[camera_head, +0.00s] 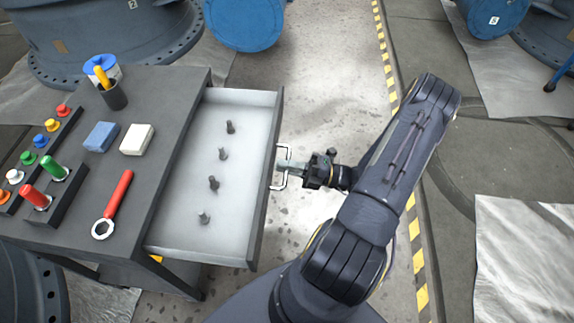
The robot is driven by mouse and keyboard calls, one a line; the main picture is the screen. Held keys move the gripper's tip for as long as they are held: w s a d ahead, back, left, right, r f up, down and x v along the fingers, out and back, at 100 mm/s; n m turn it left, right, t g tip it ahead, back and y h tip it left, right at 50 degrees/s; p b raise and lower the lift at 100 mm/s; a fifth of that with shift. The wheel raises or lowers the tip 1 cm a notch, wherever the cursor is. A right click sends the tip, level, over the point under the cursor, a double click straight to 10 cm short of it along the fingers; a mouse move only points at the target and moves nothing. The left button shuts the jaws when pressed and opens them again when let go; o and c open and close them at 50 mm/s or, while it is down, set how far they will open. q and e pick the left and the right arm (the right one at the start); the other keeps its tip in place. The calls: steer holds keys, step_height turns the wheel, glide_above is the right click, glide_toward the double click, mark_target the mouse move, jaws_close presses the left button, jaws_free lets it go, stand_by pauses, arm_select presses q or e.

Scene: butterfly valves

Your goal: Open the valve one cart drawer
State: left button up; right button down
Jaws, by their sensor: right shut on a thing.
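The cart (160,151) stands at the left with a dark top. Its drawer (184,235) is pulled out toward the right, and its pale inside shows several dark bolts (213,183) in a row. A light metal handle (275,183) is on the drawer's front. My right gripper (290,166) is shut on the drawer handle, with my right arm reaching in from the bottom and bending at the right. My left gripper is not in view.
On the cart top are a red-handled wrench (117,195), blue block (101,137), white block (137,139), black cup (115,96) and coloured buttons (40,142). Large grey valve parts (110,35) stand behind.

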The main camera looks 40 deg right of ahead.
steer(key=c, duration=1.6)
jaws_free()
steer(key=v, duration=0.7)
steer(key=shift+s+d+f+p, duration=0.1)
steer(key=shift+s+d+p, duration=0.15)
steer(key=shift+s+p, duration=0.05)
